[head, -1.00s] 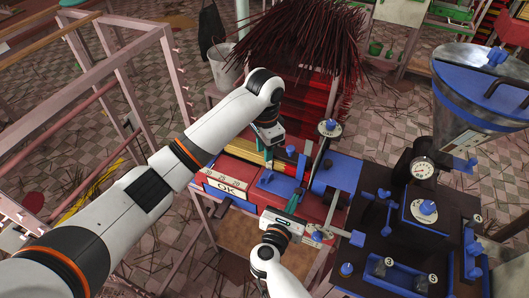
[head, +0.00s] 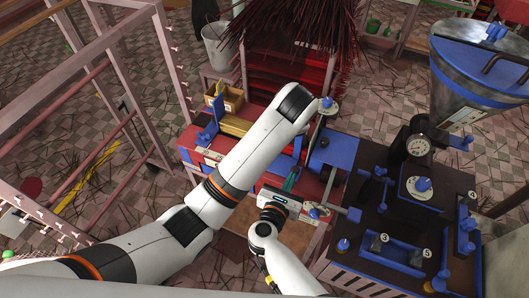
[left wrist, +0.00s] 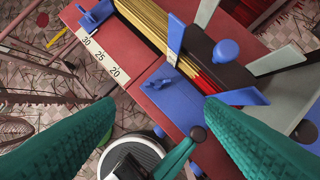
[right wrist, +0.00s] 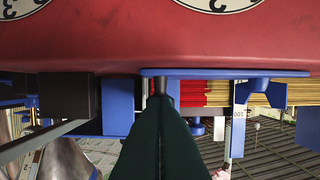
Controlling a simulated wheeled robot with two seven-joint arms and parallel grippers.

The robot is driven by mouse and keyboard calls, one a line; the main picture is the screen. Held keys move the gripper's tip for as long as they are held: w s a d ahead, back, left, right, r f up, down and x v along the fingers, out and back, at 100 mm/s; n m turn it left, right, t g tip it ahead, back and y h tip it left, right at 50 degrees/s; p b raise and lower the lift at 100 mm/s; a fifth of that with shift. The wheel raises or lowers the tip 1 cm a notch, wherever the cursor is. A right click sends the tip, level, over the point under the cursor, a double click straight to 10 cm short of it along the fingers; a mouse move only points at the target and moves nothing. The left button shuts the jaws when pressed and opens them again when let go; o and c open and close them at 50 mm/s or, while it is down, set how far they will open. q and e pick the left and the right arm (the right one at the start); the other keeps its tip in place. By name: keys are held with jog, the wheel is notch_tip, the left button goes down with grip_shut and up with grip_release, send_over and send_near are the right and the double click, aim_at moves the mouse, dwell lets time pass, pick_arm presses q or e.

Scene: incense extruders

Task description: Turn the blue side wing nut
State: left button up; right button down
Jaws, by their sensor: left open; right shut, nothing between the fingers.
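A blue wing-shaped nut (left wrist: 165,80) sits on a flat blue plate (left wrist: 150,100) on the red machine body. My left gripper (left wrist: 160,103) is open in the left wrist view, its two green fingers on either side of the plate and apart from the nut. My right gripper (head: 291,181) is shut and empty, low beside the machine. In the right wrist view its fingertips (right wrist: 161,100) are close to a dark knob at the blue plate's edge (right wrist: 210,72); contact is unclear.
Yellow and red sticks (left wrist: 150,28) lie in a trough beside the plate. A blue upright knob (left wrist: 227,49) stands nearby. A dark machine with blue fittings (head: 393,215) is at right, a pink rack (head: 70,90) at left.

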pick_arm(q)
jog(key=shift+n, duration=0.9)
jog(key=x, duration=1.1)
jog(key=shift+a+f, duration=0.3)
jog(key=c, duration=1)
